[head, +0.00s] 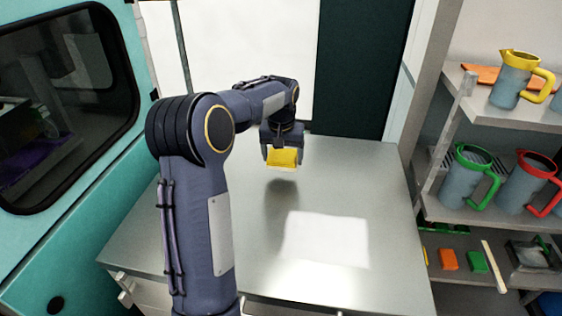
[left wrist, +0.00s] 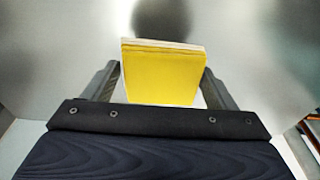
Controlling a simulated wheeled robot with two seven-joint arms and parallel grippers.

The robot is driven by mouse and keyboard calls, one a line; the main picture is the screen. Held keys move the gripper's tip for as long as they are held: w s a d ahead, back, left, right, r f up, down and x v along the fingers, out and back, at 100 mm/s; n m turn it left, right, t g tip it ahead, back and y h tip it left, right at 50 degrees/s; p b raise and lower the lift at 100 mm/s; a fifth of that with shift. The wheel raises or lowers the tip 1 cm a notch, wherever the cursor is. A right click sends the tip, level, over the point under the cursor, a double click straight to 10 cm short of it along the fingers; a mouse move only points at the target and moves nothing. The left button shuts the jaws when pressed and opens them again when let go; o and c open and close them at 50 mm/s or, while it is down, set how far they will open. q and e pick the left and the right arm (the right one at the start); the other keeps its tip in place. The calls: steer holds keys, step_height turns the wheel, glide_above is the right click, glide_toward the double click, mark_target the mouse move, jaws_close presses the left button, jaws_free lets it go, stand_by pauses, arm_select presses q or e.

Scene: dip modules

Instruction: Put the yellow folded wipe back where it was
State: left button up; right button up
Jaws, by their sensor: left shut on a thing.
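The yellow folded wipe (head: 284,158) is a small yellow block with a pale edge. My left gripper (head: 283,155) is shut on it and holds it above the bare metal table (head: 335,190), towards the back. The wipe (left wrist: 163,75) also shows in the left wrist view, between the two fingers of the left gripper (left wrist: 160,85). A dark shadow lies on the table below it. My right gripper is not in view.
At the right, a shelf rack (head: 440,208) holds a yellow-topped jug (head: 511,82), a green-topped jug (head: 466,175) and a red-topped jug (head: 524,182). An orange block (head: 449,260) and a green block (head: 478,262) lie on its lower shelf. The tabletop is clear.

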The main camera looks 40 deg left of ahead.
mark_target(281, 165)
arm_select(q)
steer(key=shift+w+a+f, duration=0.2)
steer(key=shift+a+f, duration=0.2)
steer(key=shift+f, duration=0.15)
steer(key=shift+w+a+f, duration=0.1)
steer(key=shift+f, duration=1.55)
steer(key=shift+f, duration=0.15)
